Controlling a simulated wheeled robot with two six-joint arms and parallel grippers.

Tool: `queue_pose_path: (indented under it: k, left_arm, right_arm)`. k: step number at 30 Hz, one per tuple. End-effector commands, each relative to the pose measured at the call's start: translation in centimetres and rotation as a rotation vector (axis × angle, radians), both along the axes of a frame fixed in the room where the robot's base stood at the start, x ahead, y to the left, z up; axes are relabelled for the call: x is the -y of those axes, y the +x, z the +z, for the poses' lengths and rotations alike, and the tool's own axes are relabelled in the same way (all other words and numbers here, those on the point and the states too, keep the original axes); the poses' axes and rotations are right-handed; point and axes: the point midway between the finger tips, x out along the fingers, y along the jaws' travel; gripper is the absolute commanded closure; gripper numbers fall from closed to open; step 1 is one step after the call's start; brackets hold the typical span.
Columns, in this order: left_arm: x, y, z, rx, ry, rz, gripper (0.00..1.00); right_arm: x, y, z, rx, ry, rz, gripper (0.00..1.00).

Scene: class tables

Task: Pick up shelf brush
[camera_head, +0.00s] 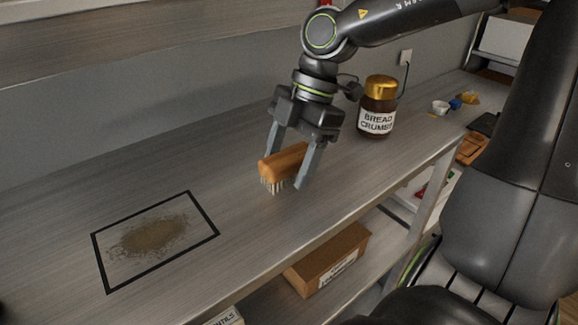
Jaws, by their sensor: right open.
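The shelf brush (283,166) has an orange-brown wooden back and pale bristles. It sits bristles down on the grey wooden shelf (180,165), near its front edge. My right gripper (286,171) points down over the brush with its jaws open. One finger is on the far left side of the brush and the other passes in front of its right end. I cannot tell whether either finger touches it. My left gripper is not in view.
A jar labelled bread crumbs (377,108) with a gold lid stands behind the gripper to the right. A black-framed rectangle (108,268) with brown crumbs lies at the left. A cardboard box (328,262) is on the lower shelf. Small items lie at the far right.

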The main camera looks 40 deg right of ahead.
Motion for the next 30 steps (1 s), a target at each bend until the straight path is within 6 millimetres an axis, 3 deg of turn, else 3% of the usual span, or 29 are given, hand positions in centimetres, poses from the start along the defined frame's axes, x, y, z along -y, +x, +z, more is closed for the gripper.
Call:
queue_pose_path:
  k: [12,23,30]
  left_arm:
    - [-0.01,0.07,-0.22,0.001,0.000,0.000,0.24]
    - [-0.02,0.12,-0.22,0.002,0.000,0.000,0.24]
    - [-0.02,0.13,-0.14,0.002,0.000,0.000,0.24]
  right_arm:
    - [0.00,0.01,-0.11,0.000,0.000,0.000,0.36]
    - [0.01,0.00,-0.11,0.000,-0.001,0.000,0.83]
    - [0.00,0.00,-0.04,0.000,0.000,0.000,0.86]
